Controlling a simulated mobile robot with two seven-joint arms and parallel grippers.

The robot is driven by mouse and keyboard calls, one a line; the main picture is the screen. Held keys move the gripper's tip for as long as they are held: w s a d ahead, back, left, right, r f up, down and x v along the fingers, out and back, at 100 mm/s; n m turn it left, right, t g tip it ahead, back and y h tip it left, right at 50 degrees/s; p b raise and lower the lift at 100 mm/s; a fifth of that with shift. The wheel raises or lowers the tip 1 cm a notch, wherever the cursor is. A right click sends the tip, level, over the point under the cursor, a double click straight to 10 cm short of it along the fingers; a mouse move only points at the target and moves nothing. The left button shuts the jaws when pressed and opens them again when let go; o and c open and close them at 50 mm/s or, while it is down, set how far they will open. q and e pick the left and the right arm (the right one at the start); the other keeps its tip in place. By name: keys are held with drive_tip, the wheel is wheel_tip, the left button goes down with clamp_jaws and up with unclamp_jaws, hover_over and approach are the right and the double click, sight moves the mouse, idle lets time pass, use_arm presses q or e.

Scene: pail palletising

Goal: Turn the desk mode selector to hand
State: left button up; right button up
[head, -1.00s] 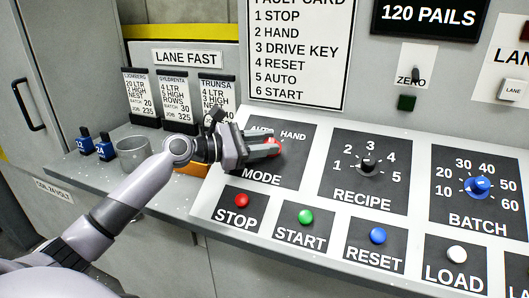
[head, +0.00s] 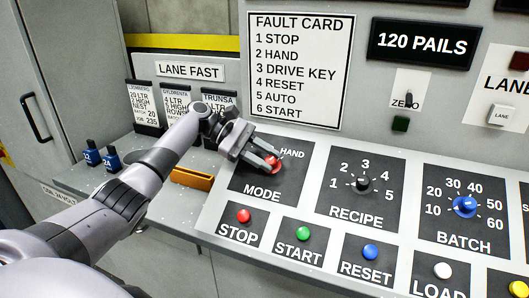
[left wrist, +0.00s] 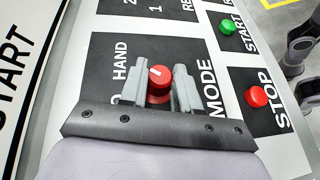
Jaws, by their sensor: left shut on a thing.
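The mode selector is a red knob (head: 274,165) on a black plate (head: 250,186) marked MODE, at the left end of the sloped desk. My left gripper (head: 269,162) is shut on it; in the left wrist view the grey fingers (left wrist: 158,92) stand on either side of the red knob (left wrist: 158,78). The knob's white mark lies on its upper part in that view, slanting toward the upper left, the side of the HAND label (left wrist: 120,60). The AUTO label is mostly hidden by the gripper.
The STOP (head: 243,215), START (head: 302,233) and RESET (head: 370,251) buttons lie just below the plate. The recipe knob (head: 362,184) and blue batch knob (head: 465,205) are to the right. The fault card (head: 300,70) hangs behind. An orange tray (head: 192,179) sits beside my arm.

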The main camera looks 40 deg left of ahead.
use_arm(q)
drive_tip(key=shift+m+g, duration=0.5)
drive_tip(key=o, duration=1.1)
drive_tip(key=shift+c, duration=0.2)
drive_tip(key=shift+b+v, duration=0.55)
drive_tip(key=shift+v, duration=3.05)
